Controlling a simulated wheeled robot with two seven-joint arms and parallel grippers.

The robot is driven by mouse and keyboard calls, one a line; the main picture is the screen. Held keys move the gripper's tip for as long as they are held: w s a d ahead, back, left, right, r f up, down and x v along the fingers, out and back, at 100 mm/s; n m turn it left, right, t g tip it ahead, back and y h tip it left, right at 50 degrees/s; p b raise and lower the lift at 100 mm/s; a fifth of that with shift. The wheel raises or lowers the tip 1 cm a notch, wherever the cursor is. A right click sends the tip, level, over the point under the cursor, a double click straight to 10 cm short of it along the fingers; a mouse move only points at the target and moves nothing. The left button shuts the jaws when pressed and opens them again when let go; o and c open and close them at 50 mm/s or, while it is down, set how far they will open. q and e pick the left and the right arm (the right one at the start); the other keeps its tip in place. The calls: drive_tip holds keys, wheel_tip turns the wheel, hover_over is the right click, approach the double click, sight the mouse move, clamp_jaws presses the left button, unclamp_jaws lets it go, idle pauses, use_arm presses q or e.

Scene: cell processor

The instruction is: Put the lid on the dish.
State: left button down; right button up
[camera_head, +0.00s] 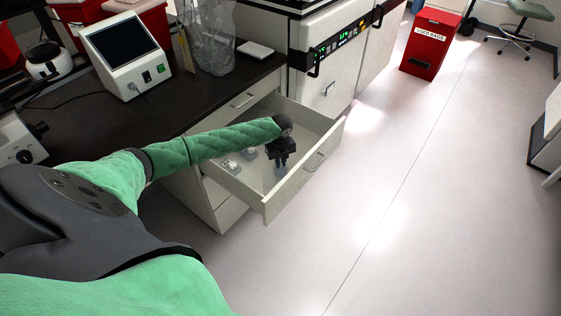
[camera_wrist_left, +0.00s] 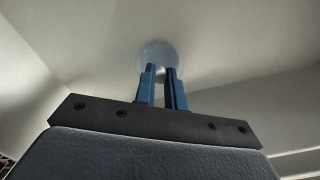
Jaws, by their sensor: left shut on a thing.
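My left gripper (camera_head: 280,170) reaches down into the open drawer (camera_head: 310,125). In the left wrist view its blue fingers (camera_wrist_left: 162,82) are close together, shut on a round, pale, see-through disc (camera_wrist_left: 160,52) that looks like the lid. The disc lies just past the fingertips, against the light drawer bottom; I cannot tell whether it touches the bottom. Small whitish pieces (camera_head: 231,165) lie in the drawer to the left of the gripper, partly hidden by my arm. I cannot tell which of them is the dish. My right gripper is not in view.
The drawer's front panel (camera_head: 310,170) and side walls stand close around the gripper. Above is a dark bench top (camera_head: 150,115) with a white device with a screen (camera_head: 128,55) and a clear bag (camera_head: 207,35).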

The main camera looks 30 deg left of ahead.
use_arm(q)
drive_tip(key=shift+p, duration=0.3)
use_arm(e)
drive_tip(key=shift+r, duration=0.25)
use_arm(q)
drive_tip(key=shift+f+b, duration=0.3)
drive_tip(key=shift+f, duration=0.4)
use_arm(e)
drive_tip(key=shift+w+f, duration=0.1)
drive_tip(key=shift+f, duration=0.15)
use_arm(q)
drive_tip(key=c, duration=1.4)
unclamp_jaws()
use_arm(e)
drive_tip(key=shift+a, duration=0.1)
